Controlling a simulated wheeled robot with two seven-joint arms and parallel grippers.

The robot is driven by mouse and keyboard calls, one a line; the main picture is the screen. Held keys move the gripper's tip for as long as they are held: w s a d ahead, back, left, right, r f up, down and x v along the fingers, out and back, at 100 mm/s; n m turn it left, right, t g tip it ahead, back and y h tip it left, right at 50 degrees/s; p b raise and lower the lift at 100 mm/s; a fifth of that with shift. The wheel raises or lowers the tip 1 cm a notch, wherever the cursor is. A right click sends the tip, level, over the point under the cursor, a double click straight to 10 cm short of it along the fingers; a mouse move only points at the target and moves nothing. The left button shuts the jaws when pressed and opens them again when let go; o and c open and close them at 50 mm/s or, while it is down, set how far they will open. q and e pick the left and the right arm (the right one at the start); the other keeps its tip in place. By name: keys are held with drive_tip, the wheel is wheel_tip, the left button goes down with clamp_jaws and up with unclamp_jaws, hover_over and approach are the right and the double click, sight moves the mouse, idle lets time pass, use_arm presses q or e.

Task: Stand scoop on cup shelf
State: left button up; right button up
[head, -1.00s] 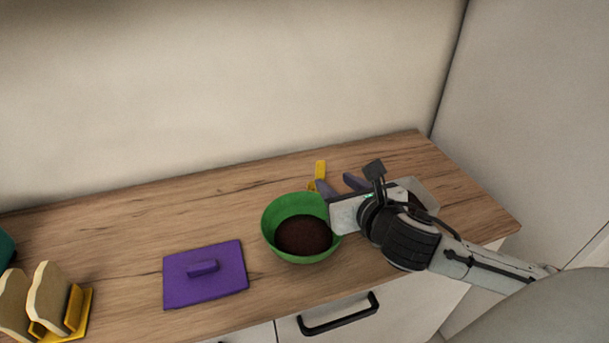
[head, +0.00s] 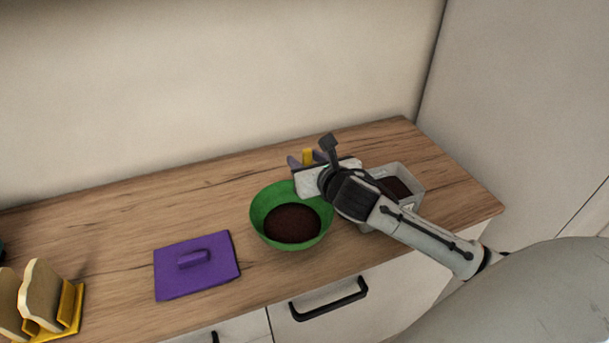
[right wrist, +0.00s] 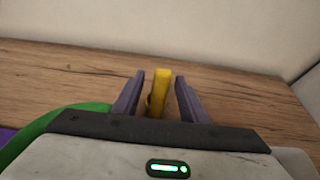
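The yellow scoop (right wrist: 160,90) stands upright on the wooden counter behind the green bowl; its top also shows in the head view (head: 308,157). My right gripper (right wrist: 158,97) is open, with a purple-grey finger on each side of the scoop. Gaps show between the fingers and the scoop, so it is not gripped. In the head view my right gripper (head: 306,160) hides the scoop's lower part. The cup shelf cannot be made out in these frames. My left gripper is not in view.
A green bowl (head: 258,217) of dark brown grounds stands just in front of the gripper. A grey container (head: 409,177) with dark contents is under my right forearm. A purple lid (head: 215,275) and a yellow rack (head: 72,305) holding bread-like slices lie left. The back wall is close behind.

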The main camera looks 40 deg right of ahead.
clamp_jaws()
